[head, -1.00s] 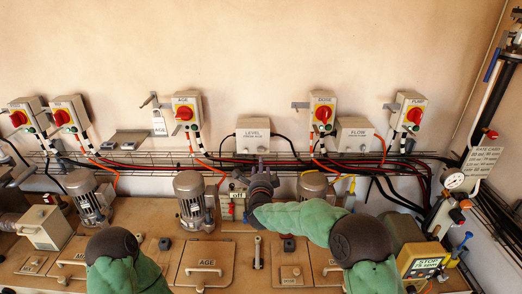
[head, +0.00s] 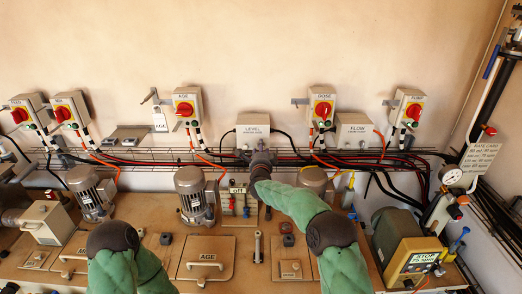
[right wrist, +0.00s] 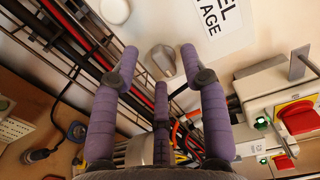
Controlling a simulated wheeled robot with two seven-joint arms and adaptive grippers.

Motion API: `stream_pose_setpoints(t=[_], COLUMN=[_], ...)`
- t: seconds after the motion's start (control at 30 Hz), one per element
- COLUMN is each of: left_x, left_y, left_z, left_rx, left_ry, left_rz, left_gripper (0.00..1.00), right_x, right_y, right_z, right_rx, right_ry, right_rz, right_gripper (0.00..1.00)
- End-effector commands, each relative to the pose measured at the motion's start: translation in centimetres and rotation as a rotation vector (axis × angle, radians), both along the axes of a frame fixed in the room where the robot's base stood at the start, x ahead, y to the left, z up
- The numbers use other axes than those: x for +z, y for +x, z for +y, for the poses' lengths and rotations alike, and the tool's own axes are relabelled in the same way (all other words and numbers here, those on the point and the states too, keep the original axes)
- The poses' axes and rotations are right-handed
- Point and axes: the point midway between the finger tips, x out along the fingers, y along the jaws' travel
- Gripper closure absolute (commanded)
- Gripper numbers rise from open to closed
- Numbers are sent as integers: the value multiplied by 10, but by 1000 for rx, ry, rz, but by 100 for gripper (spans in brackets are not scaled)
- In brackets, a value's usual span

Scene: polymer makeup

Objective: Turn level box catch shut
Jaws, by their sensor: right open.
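The level box (head: 253,125) is a pale box labelled LEVEL on the back wall, left of the middle switches. Its lower part is hidden behind my right gripper (head: 257,156) in the head view. In the right wrist view, a rounded grey catch (right wrist: 162,59) sits on the pale box face beside the black lettering. The fingers of my right gripper (right wrist: 159,66) are spread open around the catch's place in the picture; contact is not visible. Only part of my left arm shows at the lower left; its gripper is out of view.
A wire cable tray (head: 215,157) with red and black cables runs below the boxes. Rotary switch boxes flank it, with one (head: 323,108) to the right and the flow box (head: 356,132) beside it. Motors (head: 195,194) stand on the bench below.

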Motion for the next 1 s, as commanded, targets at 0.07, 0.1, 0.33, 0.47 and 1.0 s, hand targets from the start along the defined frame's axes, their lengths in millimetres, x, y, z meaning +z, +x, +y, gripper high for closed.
stream_pose_setpoints(t=[0.07,0.1,0.33,0.47,1.0], left_x=[0,0,0,0,-1], left_y=[0,0,0,0,0], left_z=[0,0,0,0,0], left_rx=[0,0,0,0,0], left_ry=[0,0,0,0,0], left_rz=[0,0,0,0,0], left_gripper=[60,60,60,60,60], right_x=[0,0,0,0,-1], right_y=[2,2,2,2,2], right_z=[0,0,0,0,0], right_rx=[-1,-1,0,0,1], right_ry=[0,0,0,0,-88], right_rz=[-1,-1,-1,-1,1], right_gripper=[55,55,61,97,100])
